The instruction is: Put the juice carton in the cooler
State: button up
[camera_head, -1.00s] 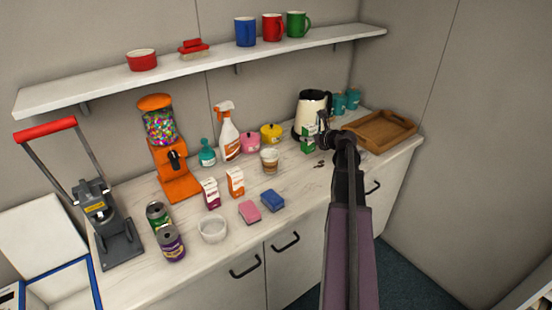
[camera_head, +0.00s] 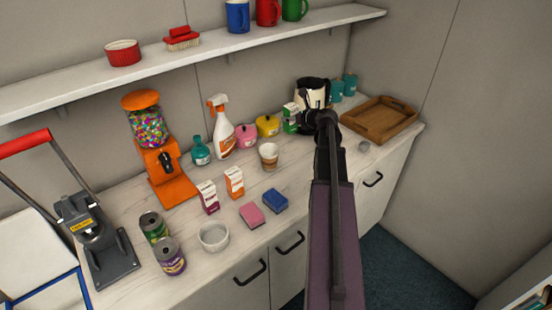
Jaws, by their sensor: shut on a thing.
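A white and green juice carton (camera_head: 291,117) is at the far end of the counter, in front of the kettle. My gripper (camera_head: 306,108) is beside it and appears shut on it; my arm and wrist hide part of the grip. Two more small cartons stand on the counter: a purple and white one (camera_head: 208,197) and an orange and white one (camera_head: 234,182). At the lower left is an open white box with a blue rim (camera_head: 45,290), which looks like the cooler; its inside is mostly out of view.
The counter also holds a white and black kettle (camera_head: 312,90), wooden tray (camera_head: 380,118), paper cup (camera_head: 269,157), spray bottle (camera_head: 222,135), sponges (camera_head: 251,215), bowl (camera_head: 213,237), cans (camera_head: 169,257), orange candy dispenser (camera_head: 165,165) and grey press (camera_head: 95,225). A shelf (camera_head: 190,60) runs above.

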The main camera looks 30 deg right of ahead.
jog(key=shift+s+d, duration=0.15)
jog(key=shift+d, duration=0.1)
jog(key=shift+d, duration=0.15)
jog(key=w+d, duration=0.3)
jog(key=shift+r, duration=0.15)
dwell(0.6)
jog(key=b, duration=0.6)
send_over(293, 144)
notch_tip(293, 144, down, 6)
jog(key=shift+f, duration=0.2)
jog(key=shift+f+b, duration=1.85)
jog(key=shift+b, duration=0.05)
